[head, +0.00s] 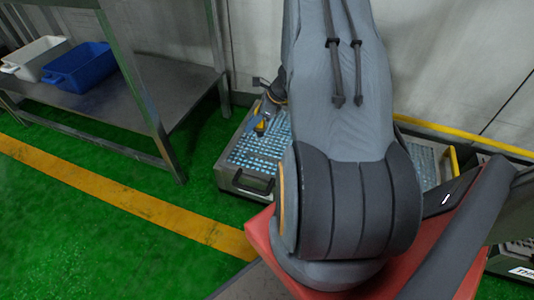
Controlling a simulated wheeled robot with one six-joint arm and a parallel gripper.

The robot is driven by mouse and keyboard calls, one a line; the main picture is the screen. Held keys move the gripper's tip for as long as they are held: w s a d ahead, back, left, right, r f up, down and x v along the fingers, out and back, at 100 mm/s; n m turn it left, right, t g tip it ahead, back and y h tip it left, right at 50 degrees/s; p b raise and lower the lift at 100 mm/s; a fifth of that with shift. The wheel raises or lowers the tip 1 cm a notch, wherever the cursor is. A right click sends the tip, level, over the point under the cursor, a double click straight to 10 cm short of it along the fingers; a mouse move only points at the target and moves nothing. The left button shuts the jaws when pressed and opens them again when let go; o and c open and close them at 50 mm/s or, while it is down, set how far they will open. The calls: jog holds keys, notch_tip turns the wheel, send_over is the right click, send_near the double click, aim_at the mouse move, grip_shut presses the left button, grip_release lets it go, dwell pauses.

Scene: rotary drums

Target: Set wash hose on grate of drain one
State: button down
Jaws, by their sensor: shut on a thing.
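My gripper (264,108) is at the left edge of my grey arm, over the left part of a steel-framed grate (245,158). It is shut on a small blue and orange piece, which seems to be the wash hose (261,125). The hose piece is over the grate; I cannot tell if it touches it. The grate has a bright, studded surface and a dark handle (253,183) on its front. My arm hides the grate's middle, and a similar surface shows to the right of the arm. No drain number is readable.
A steel table (165,85) at left has a lower shelf with a white bin (36,57) and a blue bin (80,66). Its leg stands left of the grate. A yellow line (120,187) crosses the open green floor. A pale wall is behind the grate.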

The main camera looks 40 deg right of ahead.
aim_at(260, 124)
jog(key=d, duration=0.1)
jog(key=d+f+m, duration=0.1)
jog(key=s+d, duration=0.1)
jog(key=shift+f+m+t+h, duration=0.3)
jog(key=shift+f+m+h, duration=0.1)
jog(key=shift+d+f+b, duration=0.1)
jog(key=shift+f+b, duration=1.35)
jog(key=shift+f, duration=3.2)
jog(key=shift+f, duration=0.1)
jog(key=c, duration=1.5)
grip_release()
jog(key=shift+o, duration=0.3)
